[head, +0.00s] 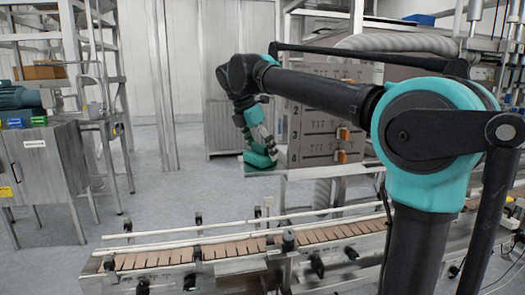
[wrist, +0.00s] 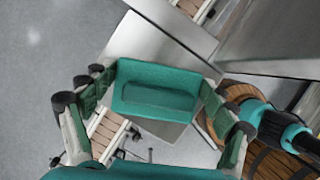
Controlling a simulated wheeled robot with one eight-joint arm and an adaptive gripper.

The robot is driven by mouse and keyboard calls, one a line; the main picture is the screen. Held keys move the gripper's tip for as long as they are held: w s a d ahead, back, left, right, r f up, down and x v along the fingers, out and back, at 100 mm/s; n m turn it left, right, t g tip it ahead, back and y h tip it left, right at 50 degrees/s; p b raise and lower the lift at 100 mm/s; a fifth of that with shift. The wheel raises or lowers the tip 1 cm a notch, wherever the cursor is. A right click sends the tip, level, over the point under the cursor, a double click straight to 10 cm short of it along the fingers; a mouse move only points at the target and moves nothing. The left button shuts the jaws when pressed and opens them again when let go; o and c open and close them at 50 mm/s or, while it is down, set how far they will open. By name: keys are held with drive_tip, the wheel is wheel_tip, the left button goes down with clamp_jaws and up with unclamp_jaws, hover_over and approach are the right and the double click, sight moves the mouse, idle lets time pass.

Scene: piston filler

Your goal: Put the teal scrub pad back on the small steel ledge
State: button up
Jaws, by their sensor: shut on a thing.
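The teal scrub pad (wrist: 155,98) is a block with a raised darker grip, seen between the fingers of my gripper (wrist: 158,90) in the wrist view. My gripper is shut on it from both sides. In the head view, the pad (head: 259,160) hangs under my gripper (head: 257,148), at the left end of the small steel ledge (head: 310,172). In the wrist view, bare steel of the ledge (wrist: 150,42) shows beyond the pad and a little below it. I cannot tell whether the pad touches the ledge.
A grey numbered cabinet (head: 315,130) with orange latches stands right beside my gripper, behind the ledge. A conveyor with brown slats (head: 230,248) runs below. A steel cabinet (head: 40,165) stands at the left. Open floor (head: 180,185) lies between.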

drive_tip(key=o, duration=1.1)
drive_tip(key=shift+c, duration=0.2)
drive_tip(key=v, duration=1.2)
